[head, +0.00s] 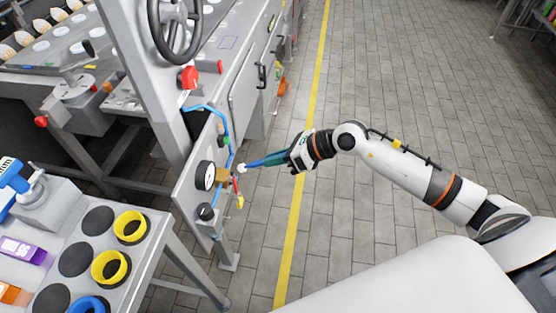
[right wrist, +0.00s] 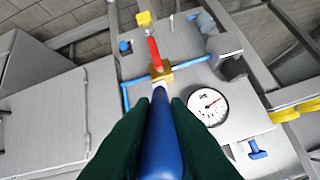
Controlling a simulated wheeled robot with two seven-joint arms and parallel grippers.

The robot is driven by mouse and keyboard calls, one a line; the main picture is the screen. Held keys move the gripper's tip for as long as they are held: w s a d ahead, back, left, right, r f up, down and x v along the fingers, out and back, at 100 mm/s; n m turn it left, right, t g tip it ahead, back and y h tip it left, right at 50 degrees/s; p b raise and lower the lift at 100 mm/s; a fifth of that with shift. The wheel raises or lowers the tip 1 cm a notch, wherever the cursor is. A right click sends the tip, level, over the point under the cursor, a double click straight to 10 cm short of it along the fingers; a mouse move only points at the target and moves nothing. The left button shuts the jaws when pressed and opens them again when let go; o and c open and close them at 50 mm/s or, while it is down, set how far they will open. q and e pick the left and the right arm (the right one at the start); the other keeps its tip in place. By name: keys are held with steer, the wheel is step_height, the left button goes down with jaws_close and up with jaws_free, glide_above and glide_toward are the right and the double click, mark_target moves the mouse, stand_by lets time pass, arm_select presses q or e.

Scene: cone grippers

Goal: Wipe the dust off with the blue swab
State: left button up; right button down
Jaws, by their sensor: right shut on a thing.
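My right gripper (head: 287,158) is shut on the blue swab (head: 259,162), which points left toward the machine's side panel. In the right wrist view the swab (right wrist: 163,140) runs up between the dark green fingers (right wrist: 160,125), and its white tip is at or very near a brass fitting (right wrist: 161,73). Whether they touch I cannot tell. A red lever (right wrist: 154,50) stands above the fitting, and a round white gauge (right wrist: 208,106) is to its right. I cannot make out any dust. My left gripper is not in view.
The grey panel (head: 188,205) also carries a blue pipe (head: 226,122), dark knobs and a yellow tag (head: 240,202). A side table (head: 160,238) with yellow and blue rings stands at the lower left.

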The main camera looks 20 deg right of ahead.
mark_target(258, 161)
steer(key=a, duration=0.1)
steer(key=w+a, duration=0.2)
steer(key=shift+w+a, duration=0.25)
steer(key=shift+a, duration=0.1)
steer(key=shift+w+a+p, duration=0.25)
steer(key=shift+a+p, duration=0.05)
steer(key=shift+a, duration=0.1)
steer(key=shift+w+a, duration=0.35)
steer(key=shift+a, duration=0.2)
stand_by(0.3)
steer(key=shift+r+p, duration=1.4)
steer(key=shift+r, duration=0.2)
steer(key=shift+r+p, duration=2.4)
steer(key=shift+r, duration=0.55)
steer(key=shift+f+b, duration=3.45)
steer(key=shift+f, duration=1.15)
steer(key=shift+r+p, duration=4)
steer(key=shift+r, duration=0.65)
steer(key=shift+f+b, duration=3.4)
steer(key=shift+f, duration=1.2)
